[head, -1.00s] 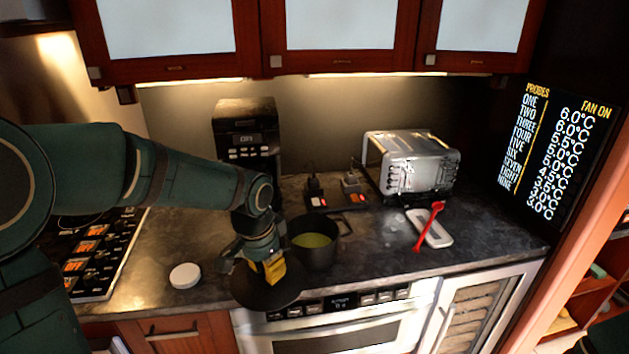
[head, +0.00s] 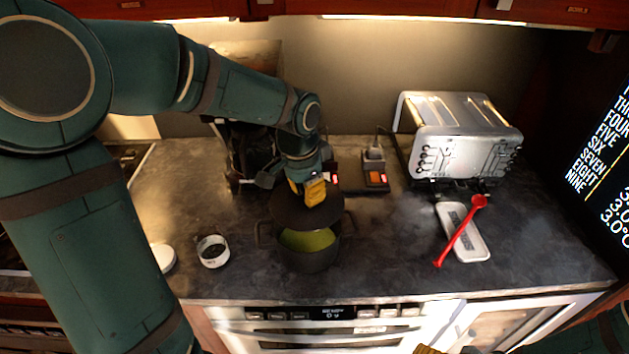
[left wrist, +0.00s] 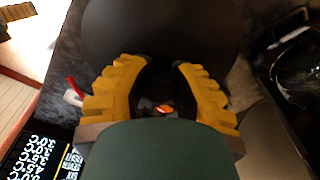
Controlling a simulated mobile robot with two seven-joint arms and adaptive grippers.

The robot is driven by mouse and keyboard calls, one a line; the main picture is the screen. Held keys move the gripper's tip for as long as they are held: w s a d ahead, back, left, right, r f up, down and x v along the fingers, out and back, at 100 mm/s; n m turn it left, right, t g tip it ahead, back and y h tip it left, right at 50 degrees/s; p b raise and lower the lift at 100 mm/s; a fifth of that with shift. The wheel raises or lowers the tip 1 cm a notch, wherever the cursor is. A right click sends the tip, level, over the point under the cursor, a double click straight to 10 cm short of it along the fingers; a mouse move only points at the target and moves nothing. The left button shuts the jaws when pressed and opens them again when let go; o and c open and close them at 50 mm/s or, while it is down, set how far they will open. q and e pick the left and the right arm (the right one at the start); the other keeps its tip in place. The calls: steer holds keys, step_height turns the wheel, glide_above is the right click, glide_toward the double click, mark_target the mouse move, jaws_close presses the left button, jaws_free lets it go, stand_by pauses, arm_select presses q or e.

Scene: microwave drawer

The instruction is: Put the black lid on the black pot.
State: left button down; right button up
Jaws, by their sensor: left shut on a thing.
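The black pot (head: 308,261) stands on the dark counter in the head view, with green contents showing in its front half. My left gripper (head: 308,192) is shut on the black lid (head: 293,213) and holds it over the back part of the pot. The lid hides the pot's back rim, and I cannot tell whether it touches the pot. In the left wrist view, my left gripper's yellow fingers (left wrist: 160,88) have the dark lid (left wrist: 160,32) beyond them. Only a yellow tip of my right gripper (head: 428,350) shows at the bottom edge of the head view.
A small white cup (head: 212,251) and a round white lid (head: 163,257) are left of the pot. A toaster (head: 460,137) stands at the back right. A red spoon (head: 460,232) lies across a white spoon rest (head: 474,247). The counter between pot and spoon is clear.

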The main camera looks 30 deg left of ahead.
arm_select(q)
steer(key=shift+s+r, duration=0.1)
steer(key=shift+s, duration=0.2)
arm_select(e)
steer(key=shift+s+r, duration=0.1)
steer(key=shift+s, duration=0.1)
arm_select(q)
steer(key=shift+w, duration=0.1)
arm_select(e)
steer(key=shift+r, duration=0.1)
arm_select(q)
steer(key=shift+f, duration=0.25)
steer(key=shift+f+b, duration=1.95)
steer(key=shift+f, duration=0.8)
arm_select(e)
steer(key=shift+s+a+f, duration=0.1)
steer(key=shift+s+f, duration=0.1)
steer(key=shift+f, duration=0.5)
steer(key=shift+s+d+f, duration=0.1)
steer(key=shift+s+f, duration=0.1)
steer(key=shift+f, duration=0.5)
steer(key=shift+s+a+f, duration=0.1)
steer(key=shift+s+f, duration=0.1)
steer(key=shift+f, duration=0.5)
arm_select(q)
steer(key=shift+f, duration=0.5)
arm_select(e)
steer(key=shift+f, duration=0.15)
